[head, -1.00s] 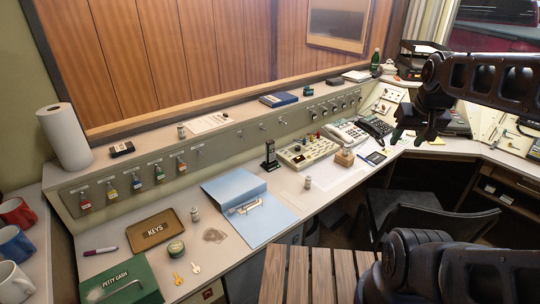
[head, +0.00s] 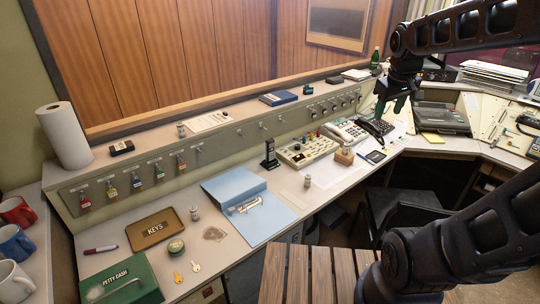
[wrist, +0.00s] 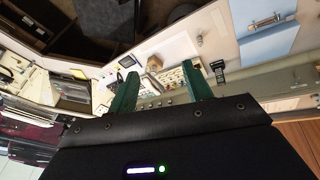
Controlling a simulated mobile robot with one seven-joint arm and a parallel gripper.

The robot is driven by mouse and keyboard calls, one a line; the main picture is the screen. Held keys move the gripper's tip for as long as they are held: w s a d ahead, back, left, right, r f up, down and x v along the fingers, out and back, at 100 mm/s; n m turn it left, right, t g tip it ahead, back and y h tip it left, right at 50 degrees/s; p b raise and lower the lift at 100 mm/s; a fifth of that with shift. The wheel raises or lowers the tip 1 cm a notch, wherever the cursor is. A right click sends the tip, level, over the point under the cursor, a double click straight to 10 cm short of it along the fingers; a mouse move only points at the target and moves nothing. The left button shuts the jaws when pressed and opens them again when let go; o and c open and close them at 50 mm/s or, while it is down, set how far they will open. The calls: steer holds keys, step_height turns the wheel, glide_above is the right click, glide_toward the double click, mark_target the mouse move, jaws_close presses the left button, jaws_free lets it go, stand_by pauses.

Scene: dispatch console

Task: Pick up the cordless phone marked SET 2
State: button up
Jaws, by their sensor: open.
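A black cordless phone (head: 270,156) stands upright on the desk, left of the button console, in the head view. It also shows in the wrist view (wrist: 218,70), just past the right finger. Its marking is too small to read. My gripper (head: 391,104) is open and empty, in the air over the right part of the console, well to the right of the phone. Its two green fingers (wrist: 160,90) are spread apart in the wrist view.
A button console (head: 306,151), a desk telephone (head: 375,127) and a wooden block-like stand (head: 344,156) are right of the phone. A blue folder (head: 248,205) lies in front on its left. A raised ledge with knobs runs behind.

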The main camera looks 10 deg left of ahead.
steer(key=w+a+n, duration=0.6)
steer(key=w+a, duration=0.2)
steer(key=w, duration=0.6)
steer(key=n+h, duration=0.3)
steer(key=n, duration=1.3)
glide_above(270, 139)
steer(key=s+a, duration=0.3)
step_height(270, 139, down, 26)
steer(key=shift+g, duration=0.3)
steer(key=x, duration=1)
steer(key=shift+f, duration=0.15)
jaws_close()
